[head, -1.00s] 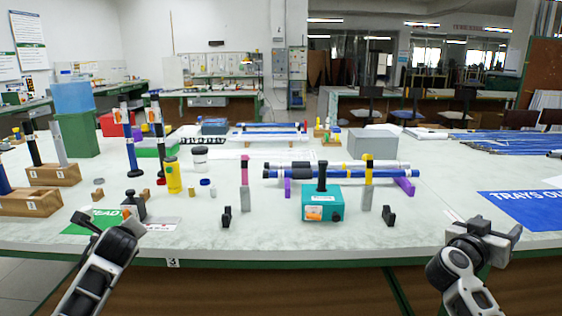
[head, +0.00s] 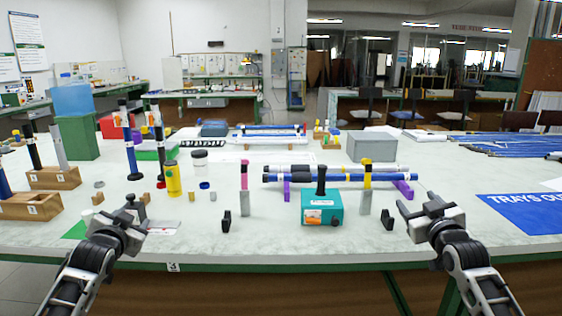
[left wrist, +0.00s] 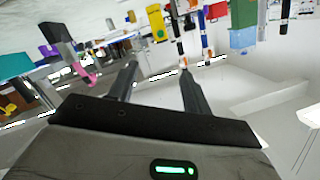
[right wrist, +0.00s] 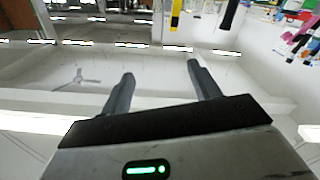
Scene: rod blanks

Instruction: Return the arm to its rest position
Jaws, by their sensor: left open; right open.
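My left gripper (head: 124,214) is over the front left of the table, its fingers apart. In the left wrist view its two fingers (left wrist: 158,70) have nothing between them. My right gripper (head: 420,207) is over the front right of the table, short of the blue mat. In the right wrist view its fingers (right wrist: 160,72) are apart and empty. Both arms come in from the bottom edge and are clear of each other. Neither gripper appears to touch anything.
A teal box (head: 322,208) with a black handle stands at the middle front. Blue and white rods (head: 345,177) lie behind it on purple supports. Wooden blocks (head: 32,207) stand left; a blue mat (head: 525,210) lies right.

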